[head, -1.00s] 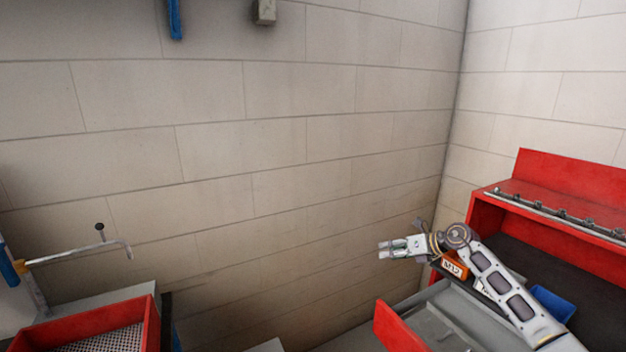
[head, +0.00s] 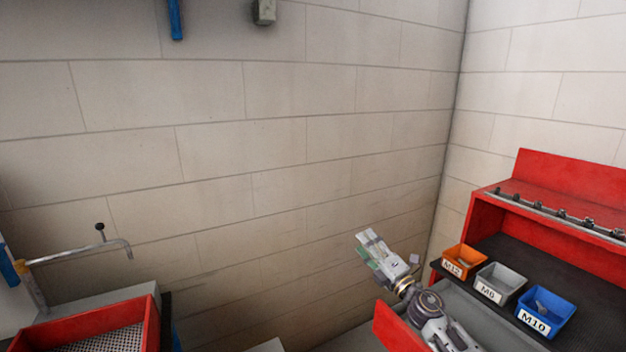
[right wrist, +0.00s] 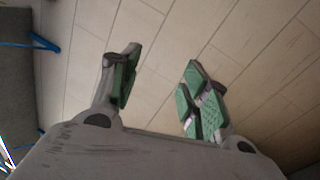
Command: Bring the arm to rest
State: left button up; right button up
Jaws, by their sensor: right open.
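My right gripper (head: 372,250) is raised in front of the tiled wall, left of the red cabinet. Its arm comes up from the bottom, in front of the open drawer. In the right wrist view the two green-padded fingers (right wrist: 160,95) stand apart, with nothing between them and wall tiles behind. My left gripper does not show in any view.
An open drawer with a red front (head: 394,330) lies beside my right arm. Bins M12 (head: 466,258), M8 (head: 502,280) and M10 (head: 550,308) stand on the dark mat of the red cabinet (head: 565,185). A red tray (head: 85,325) is at lower left.

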jog(key=s+d+f+m+g+h, duration=0.2)
jog(key=s+d+f+m+h, duration=0.4)
jog(key=m, duration=0.4)
jog(key=s+d+f+m+g+h, duration=0.2)
jog(key=s+d+f+m+h, duration=0.1)
jog(key=s+f+m+h, duration=0.5)
jog(key=s+a+f+m+g+y, duration=0.15)
jog(key=s+f+g, duration=0.25)
jog(key=s, duration=0.5)
jog(key=s+f+m+g+y, duration=0.1)
jog(key=s+f+m+g, duration=0.2)
jog(key=s, duration=0.5)
jog(key=s+a+f+m+g+y, duration=0.15)
jog(key=s+f+g, duration=0.25)
jog(key=s, duration=0.5)
notch_tip(320, 180, down, 32)
jog(key=s, duration=0.2)
jog(key=s+d+f+g, duration=0.1)
jog(key=s+d+f, duration=0.1)
jog(key=s+f, duration=0.8)
jog(key=s+d+f+g, duration=0.1)
jog(key=s+d+f, duration=0.1)
jog(key=s+f, duration=0.8)
jog(key=shift+s+d, duration=0.15)
jog(key=shift+s, duration=1.1)
